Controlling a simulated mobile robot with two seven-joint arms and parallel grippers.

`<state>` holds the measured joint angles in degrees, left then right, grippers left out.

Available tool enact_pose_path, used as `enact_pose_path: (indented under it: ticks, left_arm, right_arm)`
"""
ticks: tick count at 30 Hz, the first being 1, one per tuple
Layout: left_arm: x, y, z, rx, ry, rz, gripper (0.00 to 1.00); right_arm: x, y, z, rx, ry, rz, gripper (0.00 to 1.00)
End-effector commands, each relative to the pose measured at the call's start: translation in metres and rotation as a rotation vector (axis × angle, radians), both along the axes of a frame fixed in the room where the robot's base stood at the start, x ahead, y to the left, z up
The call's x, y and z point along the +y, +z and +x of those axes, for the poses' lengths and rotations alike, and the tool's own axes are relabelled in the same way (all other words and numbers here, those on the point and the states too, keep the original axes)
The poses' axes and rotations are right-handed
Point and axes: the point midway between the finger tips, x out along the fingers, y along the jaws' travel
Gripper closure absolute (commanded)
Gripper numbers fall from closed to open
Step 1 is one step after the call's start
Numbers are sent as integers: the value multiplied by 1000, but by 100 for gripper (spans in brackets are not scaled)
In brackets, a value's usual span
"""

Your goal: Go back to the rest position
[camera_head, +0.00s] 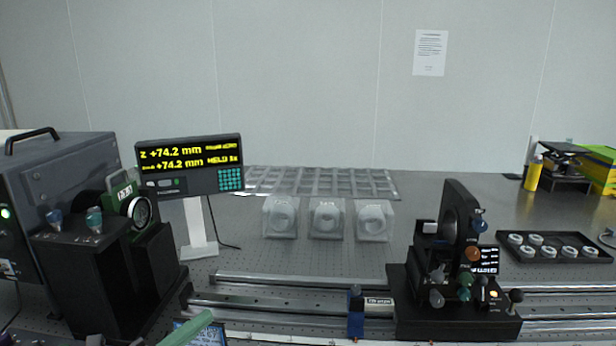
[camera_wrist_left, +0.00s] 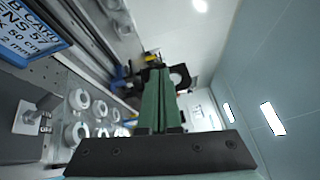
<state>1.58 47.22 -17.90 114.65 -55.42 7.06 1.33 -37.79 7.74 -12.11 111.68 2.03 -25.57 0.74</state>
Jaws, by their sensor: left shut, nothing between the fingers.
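My left gripper (camera_head: 205,317) shows at the bottom edge of the head view, left of centre, as a green finger in front of the rail. In the left wrist view, its two long green fingers (camera_wrist_left: 159,75) lie side by side, shut with nothing between them. They point away from a black crossbar. My right gripper is in neither view.
Metal rails (camera_head: 300,283) run along the table front, carrying a black optical mount (camera_head: 455,315). A grey instrument box (camera_head: 60,175) stands left, beside a digital readout (camera_head: 190,165). Clear cases (camera_head: 327,220) stand mid-table; a black tray (camera_head: 555,255) lies right.

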Motion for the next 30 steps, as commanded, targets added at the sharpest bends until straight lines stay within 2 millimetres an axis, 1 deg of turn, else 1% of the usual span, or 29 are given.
enact_pose_path:
  ticks: [1,2,5,8,11,12,13,15,17,18,21,25,30]
  left_arm:
    - [4,2,-1,38,83,-130,100]
    - [9,2,0,63,137,-202,100]
    - [30,-9,-3,174,324,-423,100]
    - [53,-36,-15,323,517,-618,100]
    - [69,-75,-38,505,711,-782,100]
    - [73,-93,-51,587,787,-840,100]
    - [75,-106,-62,650,842,-877,100]
    - [76,-134,-89,791,957,-948,100]
    - [73,-152,-111,900,1036,-988,100]
    - [70,-162,-125,966,1080,-1010,100]
    - [62,-182,-157,1111,1171,-1045,100]
    - [49,-199,-194,1277,1260,-1067,100]
    - [30,-211,-239,1476,1349,-1076,100]
  right_arm:
    - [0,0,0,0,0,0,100]
    - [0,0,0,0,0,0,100]
    - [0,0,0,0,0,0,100]
    - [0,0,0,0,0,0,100]
    - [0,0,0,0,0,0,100]
    - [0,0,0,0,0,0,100]
    - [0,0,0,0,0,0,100]
    - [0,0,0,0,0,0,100]
    - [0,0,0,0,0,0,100]
    - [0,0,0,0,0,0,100]
    - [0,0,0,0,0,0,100]
    - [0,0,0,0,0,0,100]
    - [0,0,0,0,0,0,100]
